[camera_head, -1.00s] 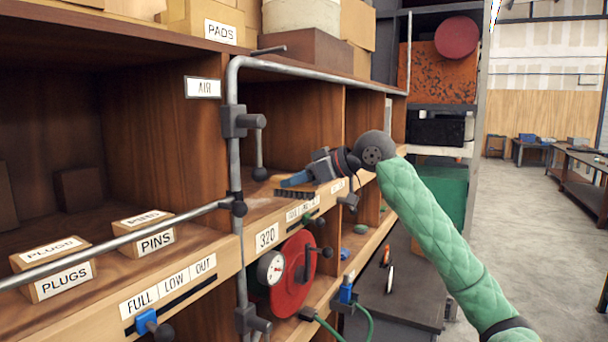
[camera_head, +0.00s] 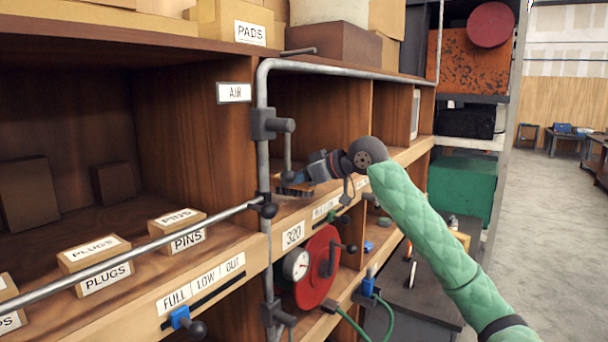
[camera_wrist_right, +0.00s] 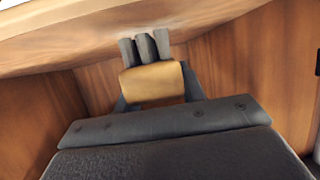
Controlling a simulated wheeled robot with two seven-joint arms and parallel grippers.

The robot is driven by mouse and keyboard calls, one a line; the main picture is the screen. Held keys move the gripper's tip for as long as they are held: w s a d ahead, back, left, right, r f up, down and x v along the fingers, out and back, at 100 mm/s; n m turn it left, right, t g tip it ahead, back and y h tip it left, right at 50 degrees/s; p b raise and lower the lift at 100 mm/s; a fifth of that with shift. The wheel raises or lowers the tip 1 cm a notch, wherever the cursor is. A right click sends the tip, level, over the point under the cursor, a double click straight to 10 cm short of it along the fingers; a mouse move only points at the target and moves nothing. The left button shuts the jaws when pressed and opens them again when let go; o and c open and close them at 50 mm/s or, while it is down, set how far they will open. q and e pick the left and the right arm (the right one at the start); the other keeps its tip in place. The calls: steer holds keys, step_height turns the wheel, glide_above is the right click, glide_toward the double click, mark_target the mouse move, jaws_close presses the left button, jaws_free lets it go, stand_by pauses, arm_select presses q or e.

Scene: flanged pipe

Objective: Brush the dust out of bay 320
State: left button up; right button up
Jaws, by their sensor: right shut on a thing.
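Bay 320 (camera_head: 325,115) is an open wooden compartment with a white 320 label (camera_head: 293,235) on its front ledge. My right gripper (camera_head: 312,174) is at the bay's mouth, just above its floor, shut on a brush. My left gripper is out of view.
A grey pipe (camera_head: 262,110) with clamps and handles runs up the bay's left front and along its top. A red wheel (camera_head: 318,268) and a gauge (camera_head: 296,264) sit below. The left bay holds PINS (camera_head: 187,240) and PLUGS (camera_head: 106,278) blocks. The aisle at right is clear.

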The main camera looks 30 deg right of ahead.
mark_target(278, 183)
steer(key=shift+w+a+f+p, duration=0.1)
steer(key=shift+w+a+p, duration=0.2)
steer(key=shift+w, duration=0.3)
steer(key=shift+w+a+f+p, duration=0.1)
steer(key=shift+w+a+p, duration=0.15)
steer(key=shift+w, duration=0.3)
steer(key=shift+w+a, duration=0.1)
steer(key=shift+w, duration=0.25)
steer(key=shift+p+x, duration=0.5)
steer(key=shift+x, duration=0.4)
steer(key=shift+w, duration=0.35)
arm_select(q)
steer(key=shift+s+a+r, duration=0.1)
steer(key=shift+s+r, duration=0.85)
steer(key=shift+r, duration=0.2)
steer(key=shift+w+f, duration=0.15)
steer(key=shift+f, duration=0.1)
arm_select(e)
steer(key=shift+f, duration=0.6)
steer(key=shift+a, duration=0.2)
